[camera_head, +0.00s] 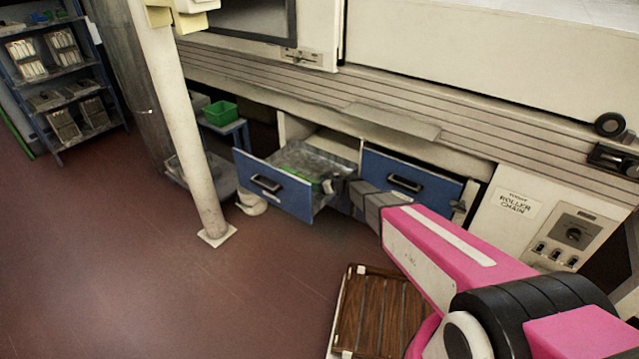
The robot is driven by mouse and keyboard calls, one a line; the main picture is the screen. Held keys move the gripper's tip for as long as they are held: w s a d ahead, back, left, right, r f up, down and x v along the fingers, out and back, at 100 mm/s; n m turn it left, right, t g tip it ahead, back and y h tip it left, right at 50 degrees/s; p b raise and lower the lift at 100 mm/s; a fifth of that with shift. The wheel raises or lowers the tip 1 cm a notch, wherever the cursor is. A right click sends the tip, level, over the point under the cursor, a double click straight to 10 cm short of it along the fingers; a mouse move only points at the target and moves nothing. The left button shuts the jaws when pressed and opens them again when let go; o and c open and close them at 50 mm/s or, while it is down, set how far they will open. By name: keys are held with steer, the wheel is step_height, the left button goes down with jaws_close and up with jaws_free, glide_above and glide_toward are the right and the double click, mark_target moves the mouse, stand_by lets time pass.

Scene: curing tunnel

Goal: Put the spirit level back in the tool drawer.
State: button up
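The open tool drawer (290,197) has a blue front with a dark handle and is pulled out from under the long machine bench. Inside it I see a grey interior and a small, slim green thing (306,178), possibly the spirit level; it is too small to be sure. My pink arm reaches in from the lower right. My gripper (335,185) is at the right side of the open drawer, close to the green thing. Its fingers are too small and partly hidden, so I cannot tell whether they hold anything.
A second blue drawer (409,186) is shut to the right. A pale post (187,120) stands left of the open drawer. A green bin (220,112) sits on a small blue stand behind. A brown slatted pallet (380,315) lies below my arm. The floor at left is clear.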

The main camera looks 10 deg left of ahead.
steer(key=shift+r, duration=0.5)
steer(key=s+d+r+m+g+h, duration=0.1)
steer(key=s+d+r+m+h, duration=0.3)
steer(key=s+d, duration=0.4)
steer(key=s+d+r+m+g+h, duration=0.2)
steer(key=s+d, duration=0.6)
steer(key=d, duration=1.3)
steer(key=s+d+r+m+g+h, duration=0.2)
steer(key=s+d+r+m+h, duration=0.4)
steer(key=d, duration=0.9)
steer(key=s+r+m, duration=0.1)
steer(key=s, duration=0.1)
steer(key=shift+s+d+h, duration=0.25)
steer(key=shift+s+h, duration=0.05)
steer(key=shift+s, duration=0.1)
